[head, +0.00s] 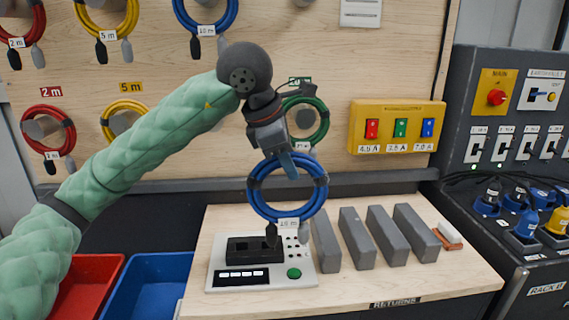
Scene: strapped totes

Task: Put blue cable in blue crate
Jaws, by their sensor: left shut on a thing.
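A blue cable coil (255,203) with a white "10 m" tag hangs from my left gripper (285,160), which is shut on its top. The coil hangs upright over the wooden bench, in front of the panel, with its dark plug ends low beside the test device. The blue crate (150,262) is at the lower left, left of the bench and partly cut off by the frame's bottom edge. The held coil is to the right of the crate and higher in the picture. Another blue cable (232,14) hangs at the top of the panel. My right gripper is out of view.
A red crate (95,285) is left of the blue crate, partly behind my left arm. The bench (370,285) holds a white test device (217,280) and several grey blocks (388,235). Red, yellow and green coils hang on the panel. A dark switch rack (465,95) stands at right.

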